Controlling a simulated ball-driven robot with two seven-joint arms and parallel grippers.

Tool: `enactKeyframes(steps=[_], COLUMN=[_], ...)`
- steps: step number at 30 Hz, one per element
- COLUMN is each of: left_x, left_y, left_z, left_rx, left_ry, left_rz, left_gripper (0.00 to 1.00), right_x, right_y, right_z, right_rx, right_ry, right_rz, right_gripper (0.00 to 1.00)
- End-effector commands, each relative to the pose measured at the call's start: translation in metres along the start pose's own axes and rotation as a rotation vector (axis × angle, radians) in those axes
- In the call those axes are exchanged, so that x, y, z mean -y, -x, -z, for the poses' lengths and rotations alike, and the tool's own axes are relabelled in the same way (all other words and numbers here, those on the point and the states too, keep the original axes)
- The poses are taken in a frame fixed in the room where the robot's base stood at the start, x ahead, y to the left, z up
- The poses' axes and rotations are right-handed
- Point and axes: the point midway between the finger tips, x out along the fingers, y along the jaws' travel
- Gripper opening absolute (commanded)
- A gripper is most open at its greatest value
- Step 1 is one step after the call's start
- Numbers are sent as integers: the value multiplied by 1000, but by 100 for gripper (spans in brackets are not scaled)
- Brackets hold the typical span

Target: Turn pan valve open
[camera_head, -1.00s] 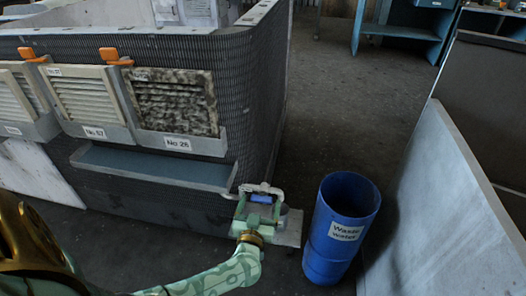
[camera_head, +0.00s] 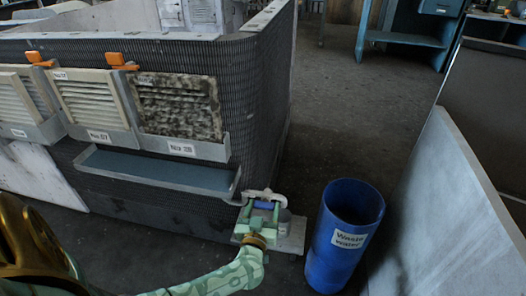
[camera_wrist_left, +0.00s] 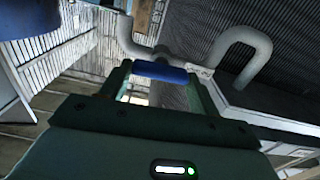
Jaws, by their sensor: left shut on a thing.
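The valve handle is a blue bar (camera_head: 264,205) beside a pale pipe (camera_head: 262,193), low at the right end of the blower housing, in the lower middle of the head view. My left gripper (camera_head: 262,208) reaches it from below and is shut on the blue handle. In the left wrist view the blue handle (camera_wrist_left: 160,71) spans between the two green fingers (camera_wrist_left: 160,82). The curved pipe (camera_wrist_left: 128,38) shows behind it. The valve body is mostly hidden by my gripper. My right gripper is not in view.
A blue waste water bin (camera_head: 345,230) stands close to the right of the valve. A narrow shelf (camera_head: 160,172) juts from the housing at left, below the filter panels (camera_head: 180,105). A pale leaning panel (camera_head: 440,220) stands at far right. Floor behind the bin is clear.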

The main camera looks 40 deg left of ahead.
Motion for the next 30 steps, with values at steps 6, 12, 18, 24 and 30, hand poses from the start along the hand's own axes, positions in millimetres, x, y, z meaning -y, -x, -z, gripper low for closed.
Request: enactKeyframes(steps=[6,12,18,24,30], left_x=[0,1,2,3,4], left_y=[1,1,2,2,2], left_z=[0,-1,-2,-4,-5], left_rx=[3,4,5,6,6], left_ry=[138,320,511,700,890], left_rz=[-1,0,0,1,1], left_gripper=[39,39,39,39,39], right_x=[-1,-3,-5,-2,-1], right_y=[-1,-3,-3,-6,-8], right_z=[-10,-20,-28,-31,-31], right_rx=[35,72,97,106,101], right_ry=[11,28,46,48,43], right_rz=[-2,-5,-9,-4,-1], right_gripper=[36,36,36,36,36])
